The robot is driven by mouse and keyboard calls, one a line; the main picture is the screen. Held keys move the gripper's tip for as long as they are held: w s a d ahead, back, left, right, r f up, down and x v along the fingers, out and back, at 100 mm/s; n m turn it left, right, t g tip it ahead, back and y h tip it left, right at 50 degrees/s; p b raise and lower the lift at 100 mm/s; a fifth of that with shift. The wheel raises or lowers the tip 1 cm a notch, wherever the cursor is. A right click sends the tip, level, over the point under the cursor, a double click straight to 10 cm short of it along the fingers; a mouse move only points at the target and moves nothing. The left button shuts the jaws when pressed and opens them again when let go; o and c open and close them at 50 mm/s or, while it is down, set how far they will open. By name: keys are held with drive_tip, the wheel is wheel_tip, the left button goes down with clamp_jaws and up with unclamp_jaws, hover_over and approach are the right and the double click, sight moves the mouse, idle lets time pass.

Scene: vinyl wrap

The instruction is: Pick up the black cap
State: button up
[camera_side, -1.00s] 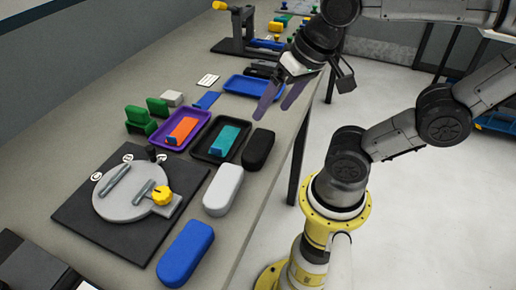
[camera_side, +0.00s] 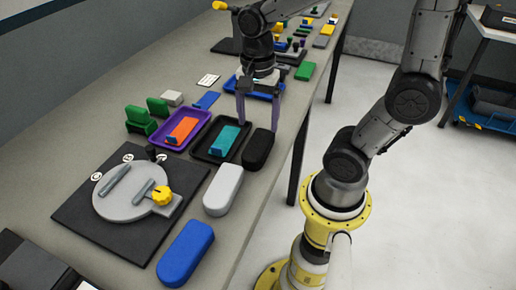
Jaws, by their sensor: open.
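The black cap (camera_side: 257,151) is a long rounded block. It lies on the bench near its right edge, beside the black tray with the teal piece. My gripper (camera_side: 258,124) points down with its two purple fingers spread apart and empty. In the picture its fingertips are just above the far end of the black cap. One view does not show the exact height or whether the fingers are in line with it. No contact is visible.
A white cap (camera_side: 223,190) and a blue cap (camera_side: 186,253) lie nearer the camera in the same row. The black tray (camera_side: 206,156) and a purple tray (camera_side: 159,142) with an orange piece stand left. A blue tray (camera_side: 233,82) is behind my gripper.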

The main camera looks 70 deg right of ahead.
sight(258, 144)
drive_tip(key=shift+w+d+f, duration=0.1)
drive_tip(key=shift+d+f, duration=0.05)
drive_tip(key=shift+f, duration=1.8)
drive_tip(key=shift+d+f, duration=0.15)
drive_tip(key=shift+f, duration=1.8)
drive_tip(key=c, duration=1.2)
wheel_tip(258, 144, up, 10)
drive_tip(key=shift+r, duration=0.1)
